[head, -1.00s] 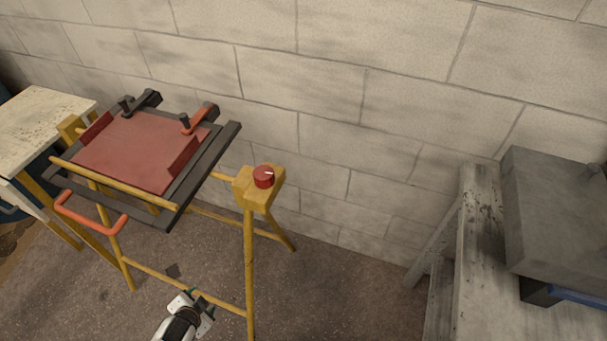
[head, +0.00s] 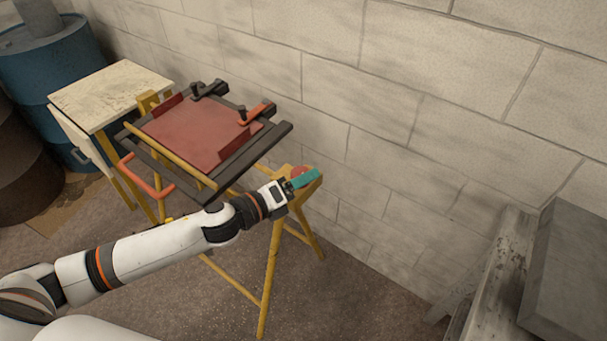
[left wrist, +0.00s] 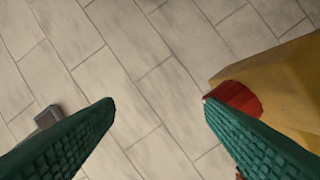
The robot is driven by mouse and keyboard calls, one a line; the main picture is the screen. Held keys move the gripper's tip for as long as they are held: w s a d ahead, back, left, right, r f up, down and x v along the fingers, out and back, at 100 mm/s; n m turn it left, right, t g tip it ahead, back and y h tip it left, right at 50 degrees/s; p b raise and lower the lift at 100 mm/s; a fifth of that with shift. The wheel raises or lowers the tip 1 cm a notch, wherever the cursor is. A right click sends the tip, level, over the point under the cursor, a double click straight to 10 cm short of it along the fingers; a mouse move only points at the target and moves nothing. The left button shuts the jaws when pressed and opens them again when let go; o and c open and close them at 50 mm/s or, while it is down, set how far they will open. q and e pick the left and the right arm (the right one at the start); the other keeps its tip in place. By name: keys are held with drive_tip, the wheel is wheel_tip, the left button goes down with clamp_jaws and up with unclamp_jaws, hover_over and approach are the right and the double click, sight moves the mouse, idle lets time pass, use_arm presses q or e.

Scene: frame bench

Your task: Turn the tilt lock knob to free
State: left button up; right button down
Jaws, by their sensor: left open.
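The tilt lock knob is a red round knob on a yellow block at the right end of the yellow frame stand. In the head view the knob (head: 299,171) is mostly hidden behind my left gripper (head: 303,179), which is right at it. In the left wrist view the knob (left wrist: 238,97) is at the right, partly behind the right green finger; the block (left wrist: 280,85) lies beyond it. The left gripper (left wrist: 160,103) is open, with only wall seen between its fingertips. The knob is not between the fingers. My right gripper is not in view.
The tilting frame with its red panel (head: 190,132) and dark rails (head: 240,165) stands left of the knob. A block wall (head: 400,90) is close behind. A pale table (head: 110,95) and blue drum (head: 50,65) are at left; a grey bench (head: 490,270) is at right.

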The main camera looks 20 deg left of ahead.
sight(293, 175)
use_arm(q)
drive_tip(key=a+m, duration=0.1)
drive_tip(key=m, duration=0.1)
drive_tip(key=a+m+g+h, duration=0.1)
drive_tip(key=m, duration=0.2)
drive_tip(key=w+a+m+g+h, duration=0.1)
drive_tip(key=m, duration=0.1)
drive_tip(key=shift+r+m, duration=0.15)
drive_tip(key=shift+m, duration=0.15)
drive_tip(key=a+f+m+g, duration=0.1)
drive_tip(key=a+m+g, duration=0.3)
drive_tip(key=a+m, duration=0.4)
drive_tip(key=p+x, duration=0.1)
drive_tip(key=x, duration=0.6)
drive_tip(key=p+x, duration=0.1)
drive_tip(key=x, duration=0.2)
drive_tip(key=shift+s+d+p, duration=0.3)
drive_tip(key=shift+d, duration=0.2)
drive_tip(key=shift+w+d+f, duration=0.3)
drive_tip(key=shift+w+d, duration=0.05)
drive_tip(key=shift+d, duration=0.15)
use_arm(e)
wheel_tip(293, 175, up, 3)
drive_tip(key=shift+d+f, duration=0.15)
use_arm(q)
drive_tip(key=shift+c, duration=0.5)
drive_tip(key=c, duration=0.9)
use_arm(e)
drive_tip(key=shift+s, duration=0.1)
